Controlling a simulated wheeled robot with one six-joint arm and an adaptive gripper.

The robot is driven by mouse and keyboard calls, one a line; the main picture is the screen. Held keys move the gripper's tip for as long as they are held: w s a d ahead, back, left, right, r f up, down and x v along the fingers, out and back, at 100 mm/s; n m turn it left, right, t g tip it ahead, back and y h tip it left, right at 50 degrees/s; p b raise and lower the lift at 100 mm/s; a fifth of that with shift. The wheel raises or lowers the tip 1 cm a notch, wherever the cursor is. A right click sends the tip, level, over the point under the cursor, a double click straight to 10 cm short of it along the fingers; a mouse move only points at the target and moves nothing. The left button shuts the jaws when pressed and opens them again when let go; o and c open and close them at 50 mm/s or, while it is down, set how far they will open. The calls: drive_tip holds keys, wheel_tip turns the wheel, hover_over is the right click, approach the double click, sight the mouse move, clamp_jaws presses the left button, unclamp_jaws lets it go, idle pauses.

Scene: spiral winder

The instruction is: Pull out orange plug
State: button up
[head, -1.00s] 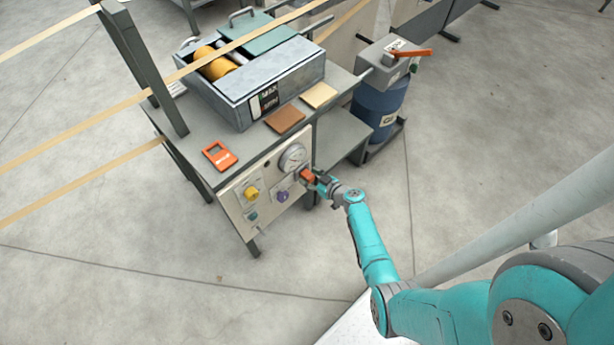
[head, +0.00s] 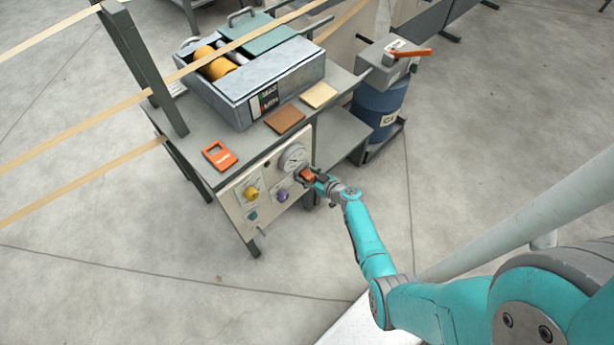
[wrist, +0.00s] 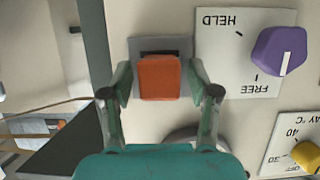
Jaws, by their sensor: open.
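The orange plug (wrist: 159,78) sits in a grey socket (wrist: 160,44) on the cream front panel in the wrist view. It also shows in the head view (head: 307,174), at the panel's right side below the gauge. My gripper (wrist: 163,82) is open, with one finger on each side of the plug. A thin gap shows between the fingers and the plug. In the head view my gripper (head: 314,177) is at the panel, in front of the plug and partly covering it.
A purple knob (wrist: 280,52) marked HELD and FREE is close beside the socket. A yellow knob (head: 251,193) and a round gauge (head: 293,158) are on the same panel. The bench's dark edge (wrist: 96,45) runs beside the panel.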

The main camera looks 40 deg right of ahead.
clamp_jaws()
drive_tip(key=shift+s+d, duration=0.1)
drive_tip(key=shift+s, duration=2.85)
